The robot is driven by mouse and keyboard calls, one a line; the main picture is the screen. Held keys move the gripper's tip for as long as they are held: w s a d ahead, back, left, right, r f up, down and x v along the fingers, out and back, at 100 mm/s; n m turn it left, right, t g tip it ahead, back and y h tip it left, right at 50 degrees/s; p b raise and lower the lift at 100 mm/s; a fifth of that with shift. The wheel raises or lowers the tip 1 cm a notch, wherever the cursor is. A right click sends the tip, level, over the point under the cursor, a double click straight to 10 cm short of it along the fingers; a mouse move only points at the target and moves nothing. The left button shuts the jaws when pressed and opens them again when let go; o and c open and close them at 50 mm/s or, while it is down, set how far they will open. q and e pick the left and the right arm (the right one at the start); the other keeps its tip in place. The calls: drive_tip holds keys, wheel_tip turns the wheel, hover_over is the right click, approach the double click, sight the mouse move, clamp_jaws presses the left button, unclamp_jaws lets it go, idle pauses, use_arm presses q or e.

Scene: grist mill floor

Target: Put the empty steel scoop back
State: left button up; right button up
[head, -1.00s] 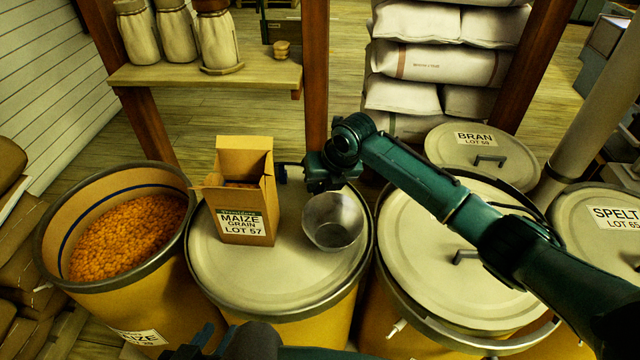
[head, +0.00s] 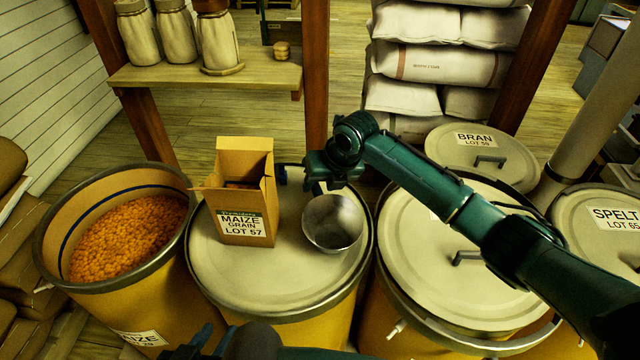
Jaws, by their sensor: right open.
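The steel scoop (head: 333,223), a shiny round bowl that looks empty, sits on the pale lid (head: 270,284) of the middle drum, right of the maize carton. My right gripper (head: 301,181) is open just behind the scoop, with its fingers spread apart over the lid's back edge. The scoop's handle is not clearly visible near the gripper. My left gripper (head: 205,338) shows only as dark parts at the bottom edge, away from the scoop, and its jaws cannot be made out.
An open carton labelled maize grain (head: 243,205) stands on the same lid, close left of my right gripper. An open drum of orange maize (head: 128,236) is at left. Lidded drums, including bran (head: 500,160) and spelt (head: 600,240), stand at right. A jar shelf (head: 205,76) is behind.

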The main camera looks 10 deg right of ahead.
drive_tip(key=p+v, duration=0.1)
drive_tip(key=v, duration=1)
drive_tip(key=shift+r, duration=0.1)
drive_tip(key=shift+s, duration=0.1)
